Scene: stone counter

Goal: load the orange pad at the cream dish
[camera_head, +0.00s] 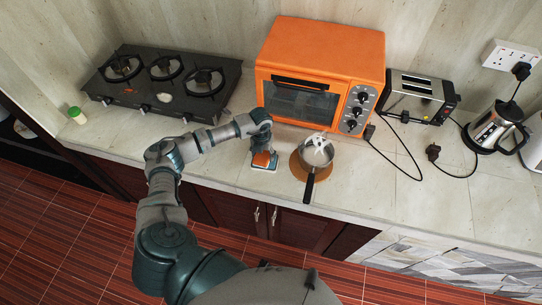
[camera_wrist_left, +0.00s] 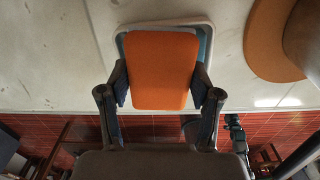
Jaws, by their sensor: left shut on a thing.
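The orange pad (camera_wrist_left: 162,70) is a flat, rounded block, and my left gripper (camera_wrist_left: 160,86) is shut on it, one finger at each side. A shallow cream dish (camera_wrist_left: 150,25) with a pale rim and a blue-grey inside shows behind and around the pad. In the head view my left gripper (camera_head: 262,148) points down at the counter, with the pad (camera_head: 261,159) below it and the dish (camera_head: 272,167) under that. The pad covers most of the dish; I cannot tell whether they touch. My right gripper is not in view.
A steel pot (camera_head: 317,153) with a black handle stands on a round brown board (camera_head: 299,168) close to the dish's right. Behind is an orange oven (camera_head: 318,65), with a toaster (camera_head: 418,97) and kettle (camera_head: 492,130) farther right. The counter's front edge is near the dish.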

